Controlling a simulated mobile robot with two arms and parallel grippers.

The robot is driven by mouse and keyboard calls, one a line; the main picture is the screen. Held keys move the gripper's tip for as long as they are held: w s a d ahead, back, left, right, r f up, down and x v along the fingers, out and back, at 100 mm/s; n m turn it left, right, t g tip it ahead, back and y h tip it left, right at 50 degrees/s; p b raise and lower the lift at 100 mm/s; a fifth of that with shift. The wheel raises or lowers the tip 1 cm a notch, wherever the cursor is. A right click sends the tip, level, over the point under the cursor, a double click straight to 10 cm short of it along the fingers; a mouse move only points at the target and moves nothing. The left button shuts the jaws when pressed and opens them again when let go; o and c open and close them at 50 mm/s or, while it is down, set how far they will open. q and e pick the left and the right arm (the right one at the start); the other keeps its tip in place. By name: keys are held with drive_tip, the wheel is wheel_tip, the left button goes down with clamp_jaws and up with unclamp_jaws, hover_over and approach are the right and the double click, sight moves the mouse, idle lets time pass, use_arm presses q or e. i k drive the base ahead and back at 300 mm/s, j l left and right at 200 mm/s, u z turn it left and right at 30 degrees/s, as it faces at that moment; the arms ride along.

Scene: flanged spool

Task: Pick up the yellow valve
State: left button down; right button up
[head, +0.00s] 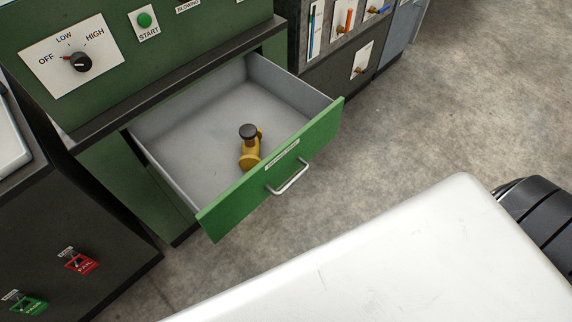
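The yellow valve (249,157) lies inside the open drawer, a little right of its middle and near the front panel. It has a dark round cap or knob on top. The drawer has grey inner walls and floor (195,125), and a green front (277,174) with a silver handle (288,178). Neither of my grippers is in the head view, and nothing touches the valve.
A green cabinet with a speed dial (80,62) and green start button (144,19) stands above the drawer. A dark cabinet with red and green switches (81,261) is at left. Pale bodywork (400,265) fills the lower right. Concrete floor (450,100) is clear at right.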

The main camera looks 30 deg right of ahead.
sight(251, 135)
drive_tip(key=i+j+z, duration=0.15)
drive_tip(key=z, duration=0.2)
drive_tip(key=i+j+z, duration=0.2)
drive_tip(key=z, duration=0.15)
drive_tip(key=i+j+z, duration=0.1)
drive_tip(key=j+z, duration=0.25)
